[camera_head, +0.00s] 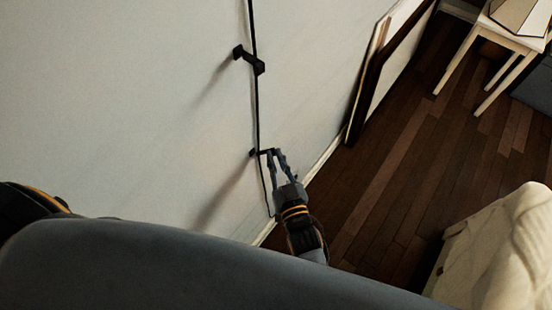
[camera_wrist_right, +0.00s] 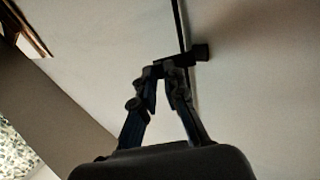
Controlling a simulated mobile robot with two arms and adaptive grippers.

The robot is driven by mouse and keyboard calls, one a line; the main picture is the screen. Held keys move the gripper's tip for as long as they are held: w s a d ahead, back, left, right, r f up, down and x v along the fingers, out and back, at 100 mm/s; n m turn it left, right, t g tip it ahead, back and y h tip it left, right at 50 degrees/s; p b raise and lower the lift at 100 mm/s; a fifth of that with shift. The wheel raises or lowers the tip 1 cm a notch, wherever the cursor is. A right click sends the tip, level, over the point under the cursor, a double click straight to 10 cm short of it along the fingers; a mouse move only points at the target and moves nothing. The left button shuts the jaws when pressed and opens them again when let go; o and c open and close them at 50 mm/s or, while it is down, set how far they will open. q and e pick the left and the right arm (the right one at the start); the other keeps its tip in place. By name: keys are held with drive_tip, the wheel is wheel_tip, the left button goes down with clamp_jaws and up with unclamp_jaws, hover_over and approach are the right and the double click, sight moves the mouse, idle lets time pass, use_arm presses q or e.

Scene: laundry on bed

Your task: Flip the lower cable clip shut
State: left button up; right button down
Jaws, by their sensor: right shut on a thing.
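A black cable (camera_head: 256,105) runs down the pale wall; it also shows in the right wrist view (camera_wrist_right: 181,28). The dark lower cable clip (camera_head: 253,153) sits on the cable at the wall. It shows in the right wrist view as a dark piece (camera_wrist_right: 199,53) at the fingertips. My right gripper (camera_head: 272,154) (camera_wrist_right: 163,77) is shut on the lower clip, its fingertips at the clip's near end. The fingers hide part of the clip, so I cannot tell whether its flap is closed. The upper cable clip (camera_head: 249,60) is higher on the same cable. My left gripper is not in view.
A framed panel (camera_head: 385,65) leans on the wall to the right. A light wooden table (camera_head: 510,38) stands at the upper right. Cream fabric (camera_head: 500,250) fills the lower right. The dark wooden floor (camera_head: 400,175) between is clear.

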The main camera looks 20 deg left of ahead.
drive_tip(key=shift+w+n+y, duration=0.1)
drive_tip(key=shift+n+y, duration=0.2)
drive_tip(key=w+n+g+y, duration=0.1)
drive_tip(key=g, duration=0.1)
drive_tip(key=w+n+g+y, duration=0.1)
drive_tip(key=n+g+y, duration=0.1)
drive_tip(key=w+n+g+y, duration=0.1)
drive_tip(key=n+g+y, duration=0.1)
drive_tip(key=shift+f+g, duration=0.15)
drive_tip(key=shift+g, duration=0.15)
drive_tip(key=shift+w+a+n+g+y+b, duration=0.2)
drive_tip(key=shift+a+n+g+y+b, duration=0.1)
drive_tip(key=shift+n+g+y+b, duration=0.65)
drive_tip(key=shift+g+h, duration=0.25)
drive_tip(key=shift+g, duration=0.1)
drive_tip(key=shift+r, duration=0.2)
drive_tip(key=c, duration=1.4)
unclamp_jaws()
